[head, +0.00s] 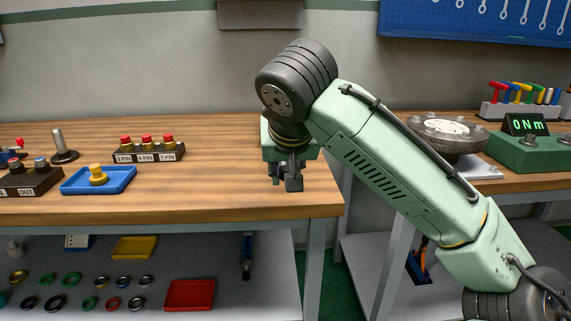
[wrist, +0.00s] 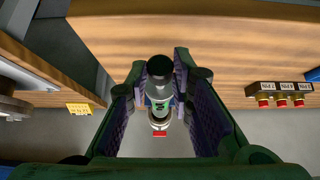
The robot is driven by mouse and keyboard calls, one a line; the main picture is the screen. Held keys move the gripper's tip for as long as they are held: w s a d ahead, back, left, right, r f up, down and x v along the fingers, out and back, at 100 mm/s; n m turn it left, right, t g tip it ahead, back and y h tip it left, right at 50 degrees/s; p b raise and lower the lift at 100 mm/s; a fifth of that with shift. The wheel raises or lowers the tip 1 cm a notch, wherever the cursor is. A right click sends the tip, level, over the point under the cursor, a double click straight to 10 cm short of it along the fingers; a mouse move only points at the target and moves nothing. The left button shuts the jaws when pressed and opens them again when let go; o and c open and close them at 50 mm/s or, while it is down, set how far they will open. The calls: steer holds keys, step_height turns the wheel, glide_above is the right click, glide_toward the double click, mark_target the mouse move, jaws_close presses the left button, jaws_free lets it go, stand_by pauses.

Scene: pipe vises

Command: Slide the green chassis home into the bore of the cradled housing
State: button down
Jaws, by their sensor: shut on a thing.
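My gripper (head: 287,182) hangs fingers down above the front right part of the left bench. In the wrist view, my gripper (wrist: 160,95) is shut on a grey cylinder (wrist: 159,80), with a finger on either side. I cannot make out a cradled housing in either view.
A blue tray (head: 118,186) with a yellow part (head: 97,174), a labelled block with red buttons (head: 148,151) and a metal post (head: 60,146) stand on the left bench. A gap separates it from the right bench, which bears a round flange (head: 445,128) and torque display (head: 526,124).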

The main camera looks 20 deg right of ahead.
mark_target(284, 164)
steer(key=shift+s+a, duration=0.1)
steer(key=shift+s, duration=0.05)
steer(key=shift+r, duration=0.1)
steer(key=shift+w+d+p, duration=0.15)
steer(key=shift+w+p, duration=0.05)
steer(key=shift+w, duration=0.35)
steer(key=shift+w+d+p, duration=0.15)
steer(key=shift+w+p, duration=0.05)
steer(key=shift+w, duration=0.3)
steer(key=shift+w+d, duration=0.25)
steer(key=shift+w, duration=0.5)
steer(key=shift+w+p, duration=0.2)
steer(key=shift+p, duration=0.15)
steer(key=shift+w+d+p, duration=0.3)
steer(key=shift+w, duration=0.55)
steer(key=shift+w+d+p, duration=0.2)
steer(key=shift+w+p, duration=0.15)
steer(key=shift+w, duration=0.45)
steer(key=shift+w+d+p, duration=0.25)
steer(key=shift+w+p, duration=0.15)
steer(key=shift+w, duration=0.4)
steer(key=shift+w+d+p, duration=0.2)
steer(key=shift+w+p, duration=0.15)
steer(key=shift+w, duration=0.45)
